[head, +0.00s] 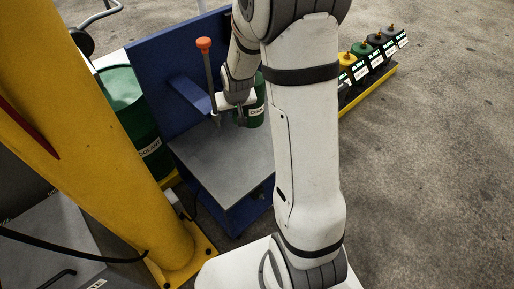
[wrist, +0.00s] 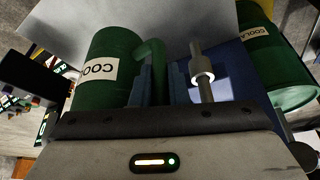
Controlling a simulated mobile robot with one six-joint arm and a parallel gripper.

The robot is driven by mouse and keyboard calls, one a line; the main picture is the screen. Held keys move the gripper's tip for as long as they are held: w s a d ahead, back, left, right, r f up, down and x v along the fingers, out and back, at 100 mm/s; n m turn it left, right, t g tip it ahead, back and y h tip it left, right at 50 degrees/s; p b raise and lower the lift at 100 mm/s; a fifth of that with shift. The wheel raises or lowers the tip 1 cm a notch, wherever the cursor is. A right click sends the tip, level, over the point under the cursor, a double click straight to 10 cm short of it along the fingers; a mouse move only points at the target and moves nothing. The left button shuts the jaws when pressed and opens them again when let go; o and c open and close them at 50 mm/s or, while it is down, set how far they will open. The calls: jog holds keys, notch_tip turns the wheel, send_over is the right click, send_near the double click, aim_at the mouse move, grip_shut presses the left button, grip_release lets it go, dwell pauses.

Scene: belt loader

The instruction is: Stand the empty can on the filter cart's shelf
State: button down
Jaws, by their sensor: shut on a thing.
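The green can (head: 257,101), with a white label, hangs upright from my gripper (head: 238,98). In the wrist view the can (wrist: 118,49) is at left, and its green handle (wrist: 153,62) is between the two blue fingers of my gripper (wrist: 162,82), shut on it. The filter cart is blue, with a flat grey shelf (head: 220,165) that is bare where visible. The can appears over the shelf's far right part; whether its base touches is unclear. My arm hides the shelf's right side. The shelf (wrist: 195,22) also shows beyond the can in the wrist view.
The cart's blue back panel (head: 150,60) and an orange-topped rod (head: 205,75) stand close left of my gripper. A green coolant drum (head: 128,105) and a yellow post (head: 95,130) are at left. Several small containers sit on a yellow-edged rack (head: 372,84) at right.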

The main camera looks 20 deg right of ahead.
aim_at(254, 127)
jog(key=shift+m+h, duration=0.3)
jog(key=shift+m, duration=0.5)
jog(key=d+f+b, duration=0.2)
jog(key=f+b, duration=0.2)
jog(key=b, duration=0.1)
jog(key=d+f+b, duration=0.1)
jog(key=f+b, duration=0.2)
jog(key=b, duration=0.3)
jog(key=w+d+f+b, duration=0.1)
jog(key=d+f+b, duration=0.1)
jog(key=f+b, duration=0.2)
jog(key=shift+d+f+b, duration=0.35)
jog(key=shift+b, duration=0.9)
jog(key=shift+d+f+b, duration=0.5)
jog(key=shift+b, duration=0.6)
notch_tip(254, 127, down, 10)
jog(key=b, duration=0.3)
jog(key=shift+b, duration=0.3)
jog(key=c, duration=1.9)
grip_release()
jog(key=shift+f, duration=0.1)
jog(key=o, duration=0.5)
